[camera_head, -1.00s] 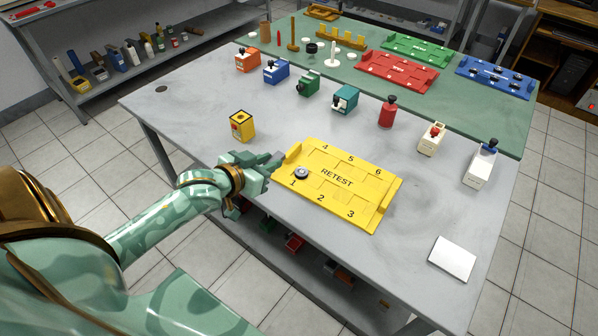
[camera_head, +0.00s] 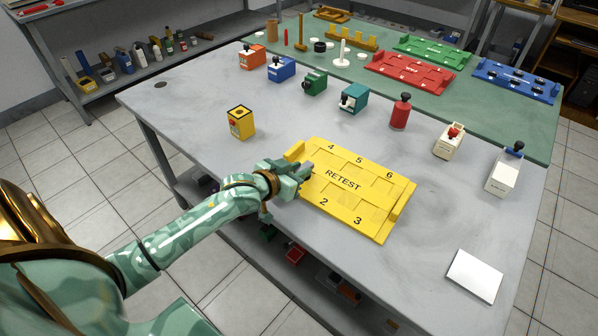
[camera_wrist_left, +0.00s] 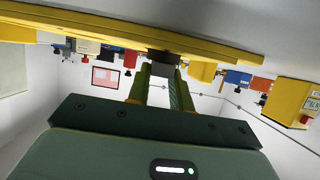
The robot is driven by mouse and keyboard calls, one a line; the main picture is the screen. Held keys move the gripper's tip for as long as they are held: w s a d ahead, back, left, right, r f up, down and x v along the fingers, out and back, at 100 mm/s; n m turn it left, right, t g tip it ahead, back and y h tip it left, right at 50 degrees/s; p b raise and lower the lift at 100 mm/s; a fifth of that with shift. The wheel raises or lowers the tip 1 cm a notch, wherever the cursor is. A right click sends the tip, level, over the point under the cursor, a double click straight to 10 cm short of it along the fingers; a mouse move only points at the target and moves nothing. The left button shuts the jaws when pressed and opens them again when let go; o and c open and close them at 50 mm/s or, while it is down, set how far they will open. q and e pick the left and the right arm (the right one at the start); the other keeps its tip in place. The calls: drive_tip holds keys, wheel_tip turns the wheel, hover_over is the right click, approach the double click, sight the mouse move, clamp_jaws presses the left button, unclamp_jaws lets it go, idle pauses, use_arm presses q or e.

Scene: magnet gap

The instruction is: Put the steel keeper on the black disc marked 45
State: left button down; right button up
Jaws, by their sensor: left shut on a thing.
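My left gripper (camera_head: 302,172) is at the near left corner of the yellow RETEST tray (camera_head: 380,232), over the place where a small grey-topped dark disc sat by the number 1. The gripper hides that spot. In the left wrist view its fingers (camera_wrist_left: 163,84) are shut on a dark piece (camera_wrist_left: 164,57) against the tray, which shows as a yellow band (camera_wrist_left: 90,25). I cannot tell keeper from disc in this piece, and no 45 is readable. Small black discs lie in the blue tray (camera_head: 485,70) at the back right. My right gripper is not in view.
A yellow box (camera_head: 241,124) stands left of the tray. Behind it is a row with orange, blue (camera_head: 281,70), green and teal boxes (camera_head: 354,98), a red cylinder (camera_head: 401,112) and white boxes (camera_head: 505,172). A white plate (camera_head: 474,276) lies front right.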

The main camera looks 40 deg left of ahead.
use_arm(q)
drive_tip(key=c, duration=1.3)
unclamp_jaws()
drive_tip(key=shift+r, duration=0.1)
drive_tip(key=shift+o, duration=0.2)
drive_tip(key=p+v, duration=0.5)
drive_tip(key=v, duration=0.6)
drive_tip(key=shift+s+r, duration=0.1)
drive_tip(key=shift+s, duration=0.05)
drive_tip(key=shift+s+r, duration=0.1)
drive_tip(key=shift+s, duration=0.3)
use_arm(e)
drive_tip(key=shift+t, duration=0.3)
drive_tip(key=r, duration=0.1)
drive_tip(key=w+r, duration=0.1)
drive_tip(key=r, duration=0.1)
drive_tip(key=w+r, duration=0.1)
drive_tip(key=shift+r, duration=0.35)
